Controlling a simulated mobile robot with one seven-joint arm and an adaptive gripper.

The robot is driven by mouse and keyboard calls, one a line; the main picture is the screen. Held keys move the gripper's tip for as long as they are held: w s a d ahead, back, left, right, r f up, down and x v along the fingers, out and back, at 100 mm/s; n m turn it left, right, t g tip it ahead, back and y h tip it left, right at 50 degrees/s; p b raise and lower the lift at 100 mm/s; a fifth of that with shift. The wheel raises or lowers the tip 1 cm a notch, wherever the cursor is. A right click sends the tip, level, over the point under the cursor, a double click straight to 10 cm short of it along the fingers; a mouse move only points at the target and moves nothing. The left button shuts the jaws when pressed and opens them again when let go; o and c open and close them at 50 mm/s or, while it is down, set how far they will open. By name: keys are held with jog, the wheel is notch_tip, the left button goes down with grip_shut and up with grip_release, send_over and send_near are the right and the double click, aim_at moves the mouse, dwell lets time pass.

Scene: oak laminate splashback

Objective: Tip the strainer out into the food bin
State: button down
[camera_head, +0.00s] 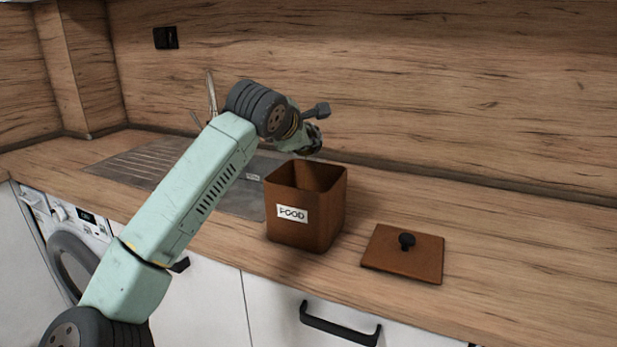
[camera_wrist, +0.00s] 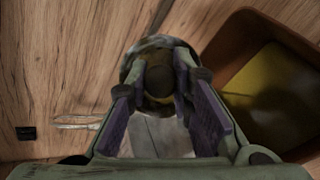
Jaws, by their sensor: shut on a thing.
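The food bin (camera_head: 312,232) is an open, square brown box with a white FOOD label, upright on the worktop. My gripper (camera_head: 313,143) is above the bin's back left side, its fingers hard to make out in the head view. In the wrist view my gripper (camera_wrist: 168,84) is shut on a small round thing with a greyish rim, which I take as the strainer (camera_wrist: 160,43). The fingers hide part of it, and its contents cannot be told. The bin's open mouth (camera_wrist: 228,48) is right of the strainer in that view, with a yellowish inside.
The bin's brown lid (camera_head: 402,262) with a black knob lies flat on the worktop to the right. A sink with a drainboard (camera_head: 140,160) and a tap (camera_head: 211,92) is at the left. The wooden splashback (camera_head: 420,90) stands close behind.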

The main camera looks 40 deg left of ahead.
jog(key=shift+s+d+f+m+t+y+b, duration=0.1)
jog(key=shift+s+d+m+t+y+b, duration=0.2)
jog(key=shift+t+b, duration=1.05)
jog(key=shift+s+d+m+t+y+b, duration=0.2)
jog(key=shift+s+t+y+b, duration=0.15)
jog(key=shift+b, duration=1.95)
